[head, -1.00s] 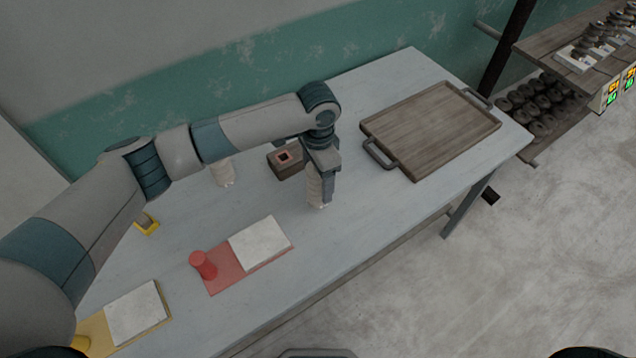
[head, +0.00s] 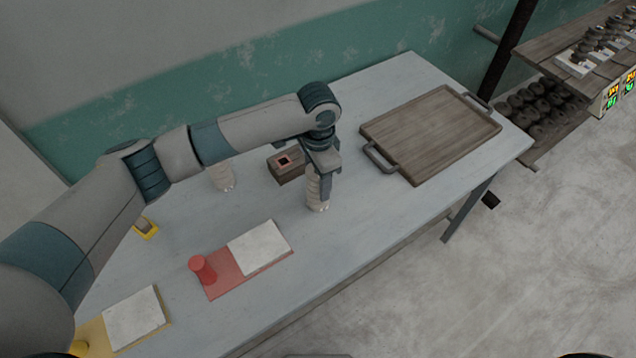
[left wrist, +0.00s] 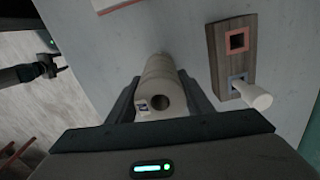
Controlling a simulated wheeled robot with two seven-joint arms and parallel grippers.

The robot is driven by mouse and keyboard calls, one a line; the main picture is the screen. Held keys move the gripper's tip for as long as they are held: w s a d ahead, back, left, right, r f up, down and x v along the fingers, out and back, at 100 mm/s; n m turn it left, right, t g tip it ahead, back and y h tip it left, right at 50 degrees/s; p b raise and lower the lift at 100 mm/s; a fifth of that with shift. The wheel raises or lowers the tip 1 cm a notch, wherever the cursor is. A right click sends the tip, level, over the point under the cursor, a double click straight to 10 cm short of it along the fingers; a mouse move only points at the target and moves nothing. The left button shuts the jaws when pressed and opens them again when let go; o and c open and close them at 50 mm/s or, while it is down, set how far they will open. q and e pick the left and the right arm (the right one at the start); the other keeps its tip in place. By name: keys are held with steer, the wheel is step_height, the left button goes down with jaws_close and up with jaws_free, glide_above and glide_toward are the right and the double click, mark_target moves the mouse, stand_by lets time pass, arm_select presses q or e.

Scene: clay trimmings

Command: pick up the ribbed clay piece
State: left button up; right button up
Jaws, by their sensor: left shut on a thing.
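The ribbed clay piece (head: 316,192) is a pale, upright cylinder on or just above the table; I cannot tell whether its foot touches. My left gripper (head: 320,180) points down and is shut on it. A second pale, ribbed-looking piece (head: 223,178) stands to the left, partly hidden behind my left arm. A dark gripper, apparently my right one (left wrist: 52,65), shows small at the left of the wrist view; its jaws are unclear.
A wooden block (head: 285,173) with square openings stands just left of the held piece. A wooden tray (head: 430,132) with handles lies to the right. Red (head: 218,281) and yellow (head: 98,332) boards with white slabs lie nearer the front. Bare table separates the gripper and tray.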

arm_select(q)
steer(key=shift+w+r, duration=0.1)
steer(key=shift+r, duration=0.35)
step_height(320, 180, up, 2)
steer(key=shift+d+r+b, duration=0.1)
steer(key=shift+r+b, duration=0.15)
steer(key=shift+b, duration=0.55)
steer(key=s+d+r+b, duration=0.3)
steer(key=s+d+r, duration=0.4)
steer(key=d, duration=0.2)
steer(key=shift+s, duration=0.2)
steer(key=s+a+n, duration=0.2)
steer(key=a+n, duration=0.4)
steer(key=a, duration=0.8)
steer(key=s+a+n, duration=0.3)
steer(key=a+n, duration=0.3)
steer(key=a, duration=0.9)
steer(key=shift+a+r+n, duration=0.25)
steer(key=shift+r+n, duration=0.1)
steer(key=shift+n, duration=0.05)
